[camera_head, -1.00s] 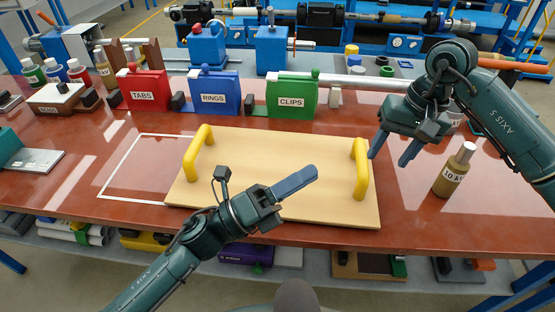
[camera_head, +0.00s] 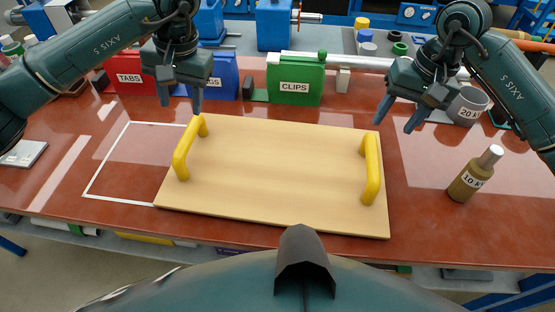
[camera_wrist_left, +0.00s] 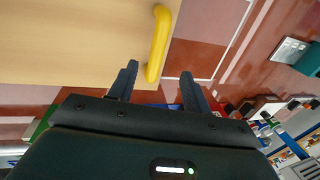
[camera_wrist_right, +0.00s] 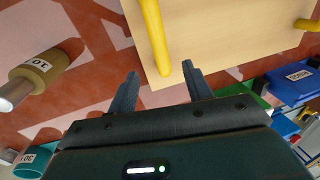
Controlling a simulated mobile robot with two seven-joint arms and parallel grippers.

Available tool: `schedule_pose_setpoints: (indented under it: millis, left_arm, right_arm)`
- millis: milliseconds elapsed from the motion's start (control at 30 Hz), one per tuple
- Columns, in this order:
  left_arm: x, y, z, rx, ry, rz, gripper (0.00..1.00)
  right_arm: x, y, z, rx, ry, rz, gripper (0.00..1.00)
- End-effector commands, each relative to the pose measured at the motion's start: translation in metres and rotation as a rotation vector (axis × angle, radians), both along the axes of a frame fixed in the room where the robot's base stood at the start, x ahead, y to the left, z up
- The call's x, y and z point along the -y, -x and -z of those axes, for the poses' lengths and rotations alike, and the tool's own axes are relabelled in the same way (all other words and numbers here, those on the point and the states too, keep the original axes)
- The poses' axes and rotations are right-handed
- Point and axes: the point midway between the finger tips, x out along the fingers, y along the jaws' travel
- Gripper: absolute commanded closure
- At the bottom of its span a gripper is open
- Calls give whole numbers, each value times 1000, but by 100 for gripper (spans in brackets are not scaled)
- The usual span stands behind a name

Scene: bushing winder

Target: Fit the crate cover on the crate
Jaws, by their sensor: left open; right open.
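The crate cover (camera_head: 275,175) is a flat light-wood board lying on the red bench, with a yellow handle at each end. My left gripper (camera_head: 181,103) is open and empty above the far end of the left handle (camera_head: 183,150). In the left wrist view that handle (camera_wrist_left: 159,42) shows just beyond the fingertips. My right gripper (camera_head: 397,119) is open and empty above and beyond the right handle (camera_head: 370,170). In the right wrist view the right handle (camera_wrist_right: 153,35) lies beyond the fingers. Neither gripper touches a handle. I cannot make out a separate crate; what lies under the board is hidden.
A white outlined rectangle (camera_head: 125,165) lies left of the cover. Red TABS (camera_head: 128,78), blue RINGS (camera_head: 224,77) and green CLIPS (camera_head: 295,80) bins stand behind it. A brown bottle (camera_head: 470,178) and a grey labelled cup (camera_head: 468,105) stand at the right.

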Motion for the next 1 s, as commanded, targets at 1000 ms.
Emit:
schedule_pose_setpoints:
  millis: [1000]
  left_arm:
    - [-22, -1, 121, -2, 7, -1, 51]
  right_arm:
    - [-24, -2, 120, -2, -1, 1, 50]
